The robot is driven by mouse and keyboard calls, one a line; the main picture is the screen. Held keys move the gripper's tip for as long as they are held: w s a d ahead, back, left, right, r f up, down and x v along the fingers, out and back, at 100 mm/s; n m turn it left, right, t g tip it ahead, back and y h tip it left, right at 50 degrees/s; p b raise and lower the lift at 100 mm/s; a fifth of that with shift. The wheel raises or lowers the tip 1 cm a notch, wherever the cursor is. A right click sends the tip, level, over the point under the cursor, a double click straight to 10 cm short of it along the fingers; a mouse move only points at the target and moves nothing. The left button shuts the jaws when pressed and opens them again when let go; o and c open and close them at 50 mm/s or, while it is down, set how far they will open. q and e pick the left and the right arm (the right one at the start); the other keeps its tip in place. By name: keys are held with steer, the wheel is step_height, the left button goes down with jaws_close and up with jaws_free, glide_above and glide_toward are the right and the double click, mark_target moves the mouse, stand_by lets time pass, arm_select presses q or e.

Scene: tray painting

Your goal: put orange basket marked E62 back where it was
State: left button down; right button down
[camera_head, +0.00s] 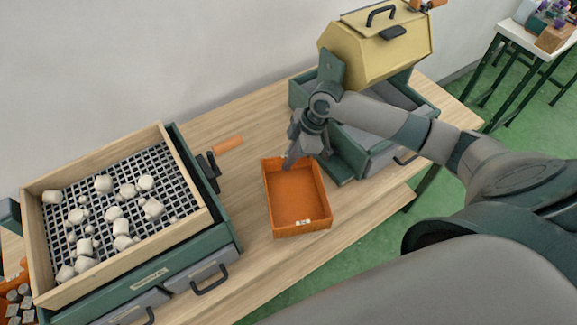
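An orange basket (298,228) stands on the wooden table, right of the sieve station. It looks empty, and a small white label sits on its near wall; the marking is too small to read. My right gripper (291,160) reaches down from the right to the far rim of the basket. Its fingertips overlap that rim in the picture. I cannot tell whether they are closed on it. My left gripper is not in view.
A green station with drawers and a wooden-framed mesh tray (188,172) of white pieces stands left. A green box (346,163) with a yellow hood (372,55) stands behind right. Orange bins (13,296) show at lower left.

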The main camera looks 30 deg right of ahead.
steer(key=shift+f+p, duration=0.55)
steer(key=shift+f, duration=1.3)
steer(key=c, duration=2)
jaws_free()
steer(key=shift+f, duration=0.1)
steer(key=b+v, duration=0.3)
steer(key=v, duration=0.9)
